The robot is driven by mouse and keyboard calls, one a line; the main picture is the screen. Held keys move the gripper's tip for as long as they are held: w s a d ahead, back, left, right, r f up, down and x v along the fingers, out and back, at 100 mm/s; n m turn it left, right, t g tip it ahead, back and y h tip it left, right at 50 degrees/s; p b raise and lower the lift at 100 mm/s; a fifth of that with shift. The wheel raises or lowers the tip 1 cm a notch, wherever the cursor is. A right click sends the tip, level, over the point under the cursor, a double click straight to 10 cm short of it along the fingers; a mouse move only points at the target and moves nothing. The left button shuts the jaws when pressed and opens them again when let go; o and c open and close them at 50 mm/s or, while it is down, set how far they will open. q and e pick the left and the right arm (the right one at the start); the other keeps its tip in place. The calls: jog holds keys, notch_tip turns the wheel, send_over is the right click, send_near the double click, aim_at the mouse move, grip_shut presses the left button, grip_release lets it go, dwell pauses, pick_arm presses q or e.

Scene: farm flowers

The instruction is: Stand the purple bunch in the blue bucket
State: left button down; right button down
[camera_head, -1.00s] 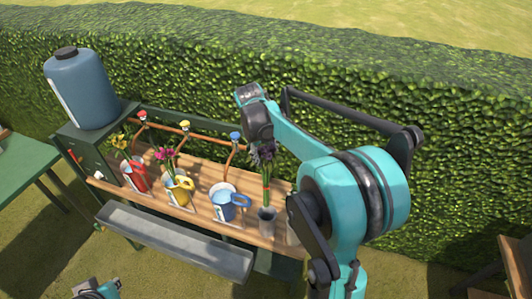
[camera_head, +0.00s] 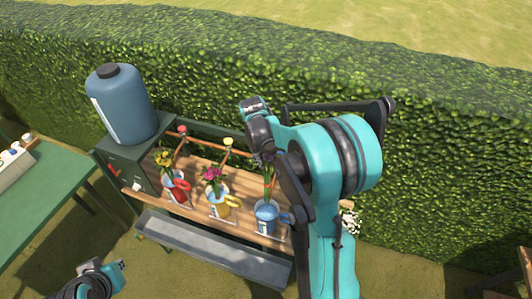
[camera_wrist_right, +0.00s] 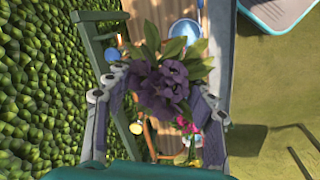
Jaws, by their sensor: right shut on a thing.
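The purple bunch (camera_head: 265,168) hangs upright from my right gripper (camera_head: 262,155), which is shut on it. In the right wrist view the dark purple blooms (camera_wrist_right: 164,86) lie between the fingers and hide the stems below. The blue bucket (camera_head: 266,218) stands on the wooden bench, right of the yellow one. The stems reach down to its mouth in the head view; I cannot tell whether their ends are inside. The bucket also shows in the wrist view (camera_wrist_right: 184,29). My left gripper (camera_head: 113,275) is low at the left, away from the bench, its jaws unclear.
A red bucket (camera_head: 174,187) with yellow flowers and a yellow bucket (camera_head: 217,205) with pink flowers stand left of the blue one. Taps on a copper pipe (camera_head: 204,143) rise behind. A grey trough (camera_head: 205,248) runs in front. White flowers (camera_head: 349,220) show right of my arm.

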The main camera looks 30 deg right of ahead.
aim_at(267, 190)
jog(key=shift+f, duration=0.5)
jog(key=shift+a+b+x, duration=0.25)
jog(key=shift+b+x, duration=0.7)
jog(key=shift+x, duration=0.1)
jog(key=shift+a+b+x, duration=0.15)
jog(key=shift+b+x, duration=0.35)
jog(key=shift+x, duration=0.2)
jog(key=shift+a+b+x, duration=0.15)
jog(key=shift+b+x, duration=0.3)
jog(key=shift+x, duration=0.25)
jog(key=a+b+x, duration=0.1)
jog(key=b+x, duration=0.3)
jog(key=x, duration=0.1)
jog(key=s+a+b+x, duration=0.1)
jog(key=b+x, duration=0.4)
jog(key=a+f+b+x, duration=0.1)
jog(key=b+x, duration=0.3)
jog(key=x, duration=0.1)
jog(key=shift+s+a+f, duration=0.2)
jog(key=shift+f, duration=0.15)
jog(key=c, duration=0.5)
grip_release()
jog(key=v, duration=1.2)
